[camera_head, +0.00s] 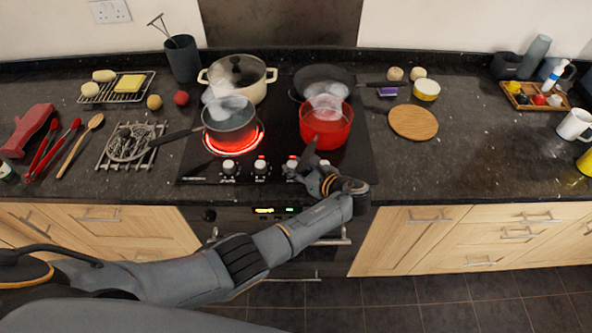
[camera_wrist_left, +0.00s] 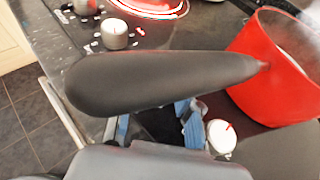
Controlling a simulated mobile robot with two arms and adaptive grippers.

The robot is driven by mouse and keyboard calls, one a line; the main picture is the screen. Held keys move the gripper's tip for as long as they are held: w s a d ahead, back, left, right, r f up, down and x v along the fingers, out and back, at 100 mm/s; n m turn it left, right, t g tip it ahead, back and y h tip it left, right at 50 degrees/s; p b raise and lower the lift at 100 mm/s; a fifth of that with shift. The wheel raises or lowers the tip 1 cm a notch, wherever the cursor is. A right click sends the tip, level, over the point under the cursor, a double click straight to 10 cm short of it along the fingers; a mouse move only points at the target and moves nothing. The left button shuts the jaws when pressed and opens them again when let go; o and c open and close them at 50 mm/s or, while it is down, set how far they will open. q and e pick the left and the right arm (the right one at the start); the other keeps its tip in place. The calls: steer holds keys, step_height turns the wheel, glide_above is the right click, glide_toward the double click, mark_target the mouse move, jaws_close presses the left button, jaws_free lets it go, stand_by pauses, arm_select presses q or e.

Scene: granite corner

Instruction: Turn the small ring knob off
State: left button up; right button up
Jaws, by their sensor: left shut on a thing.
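The black hob (camera_head: 190,172) has a row of white-topped knobs along its front edge, with knobs at the left (camera_head: 228,167), the middle-left (camera_head: 260,166) and the middle-right (camera_head: 290,168). My left gripper (camera_head: 312,176) is low at the right half of this row, shut on a hob knob; the contact is mostly hidden. In the left wrist view, the dark handle (camera_wrist_left: 150,75) of the red pan crosses above my blue-padded fingers (camera_wrist_left: 190,118) and hides the grasp. One knob (camera_wrist_left: 221,136) stands just right of the fingers; another (camera_wrist_left: 114,34) is farther left. My right gripper is not seen.
A grey saucepan (camera_head: 229,125) stands on a glowing red ring at front left. The red pan (camera_head: 326,125) stands at front right, its handle close over my gripper. A cream pot (camera_head: 238,80) and a dark frying pan (camera_head: 325,80) are behind.

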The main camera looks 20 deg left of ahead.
arm_select(q)
steer(key=shift+w+r, duration=0.15)
stand_by(0.3)
steer(key=o, duration=1.1)
steer(key=shift+a, duration=0.1)
steer(key=shift+c, duration=0.2)
steer(key=shift+o, duration=0.4)
